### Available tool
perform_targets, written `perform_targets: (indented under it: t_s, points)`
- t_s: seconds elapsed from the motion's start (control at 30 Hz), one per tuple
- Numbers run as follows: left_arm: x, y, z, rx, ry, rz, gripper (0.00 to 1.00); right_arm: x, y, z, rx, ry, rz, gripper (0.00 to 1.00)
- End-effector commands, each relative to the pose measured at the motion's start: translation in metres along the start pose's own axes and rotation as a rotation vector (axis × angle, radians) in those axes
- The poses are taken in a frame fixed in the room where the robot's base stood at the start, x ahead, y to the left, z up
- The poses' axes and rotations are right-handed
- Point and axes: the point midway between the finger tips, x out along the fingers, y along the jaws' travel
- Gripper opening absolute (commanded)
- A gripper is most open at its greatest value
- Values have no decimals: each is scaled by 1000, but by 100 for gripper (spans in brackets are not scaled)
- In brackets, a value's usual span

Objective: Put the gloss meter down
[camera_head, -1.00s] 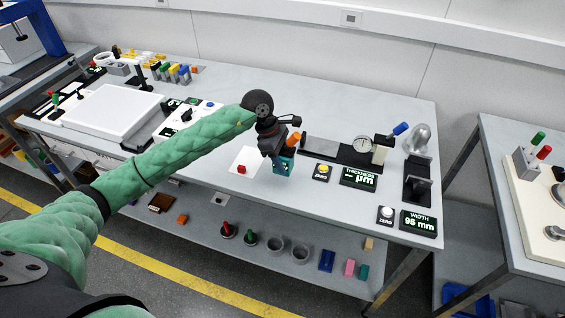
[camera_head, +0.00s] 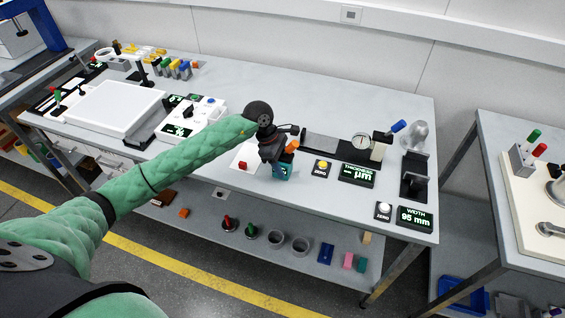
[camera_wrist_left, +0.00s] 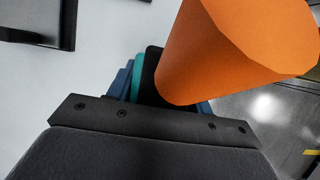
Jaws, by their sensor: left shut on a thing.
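The gloss meter appears to be the small teal device (camera_head: 283,172) with an orange grip (camera_head: 292,146), near the front of the grey table. My left gripper (camera_head: 274,160) is shut on it from above. I cannot tell whether its base touches the table or hangs just above it. In the left wrist view the orange grip (camera_wrist_left: 235,50) fills the upper right, and a teal strip (camera_wrist_left: 137,78) shows behind the dark gripper body. The fingertips are mostly hidden there. My right gripper is not in view.
A shelf with several small parts runs below the table.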

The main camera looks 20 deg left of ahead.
Motion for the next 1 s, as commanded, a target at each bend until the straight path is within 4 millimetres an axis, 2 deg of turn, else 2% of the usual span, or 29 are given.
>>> perform_targets:
  t_s: [0.27, 0.3, 0.4, 0.93, 1.0]
  points:
    - [2, 0, -1, 0, 0, 1, 21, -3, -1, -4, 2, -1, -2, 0]
    - [2, 0, -1, 0, 0, 0, 53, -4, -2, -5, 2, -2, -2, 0]
    - [2, 0, -1, 0, 0, 0, 72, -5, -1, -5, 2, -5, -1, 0]
    - [-1, 0, 0, 0, 0, 0, 73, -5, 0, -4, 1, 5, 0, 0]
    - [-2, 0, 0, 0, 1, 1, 73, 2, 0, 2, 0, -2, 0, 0]
